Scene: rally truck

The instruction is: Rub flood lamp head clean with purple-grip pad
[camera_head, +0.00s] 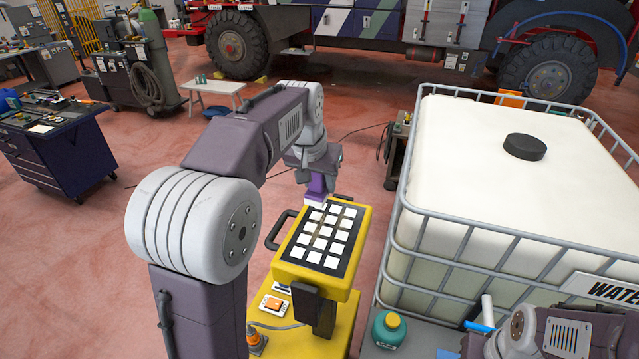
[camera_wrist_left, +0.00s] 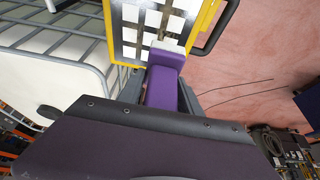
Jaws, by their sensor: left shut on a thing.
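The flood lamp head (camera_head: 353,262) is a yellow-framed panel with a grid of white squares on black. It is tilted on a dark bracket above a yellow stand. A brownish streak (camera_head: 322,234) runs across its squares. My left gripper (camera_head: 316,183) is shut on the purple-grip pad (camera_head: 317,188), at the far edge of the lamp face. In the left wrist view the pad's purple grip (camera_wrist_left: 163,82) sits between the fingers, and its pale end is at the panel. I cannot tell whether it touches. My right arm shows at the lower right, but its gripper is out of view.
A large white water tank (camera_head: 480,190) in a grey cage stands close on the right. A black handle (camera_head: 279,230) sticks out left of the lamp. Red floor is open behind.

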